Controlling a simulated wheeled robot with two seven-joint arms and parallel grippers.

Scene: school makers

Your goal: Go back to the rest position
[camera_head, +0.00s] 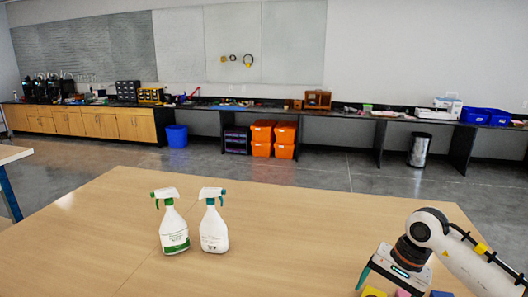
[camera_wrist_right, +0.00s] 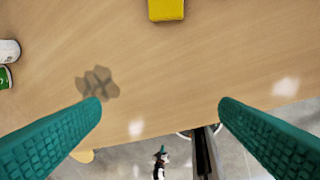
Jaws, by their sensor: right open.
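My right gripper (camera_head: 385,283) is over the right front part of the wooden table. In the right wrist view its two teal fingers (camera_wrist_right: 160,104) are wide apart with nothing between them. A yellow block (camera_wrist_right: 166,9) lies on the table ahead of the fingers, apart from them. In the head view the yellow block (camera_head: 373,292) is partly cut off by the bottom edge. My left gripper is not in view.
Two white spray bottles, one with a green label (camera_head: 174,228) and one plainer (camera_head: 213,228), stand upright on the wooden table (camera_head: 100,230). Pink (camera_head: 402,293) and blue (camera_head: 441,294) pieces show near my right gripper. The table's middle between bottles and gripper is clear.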

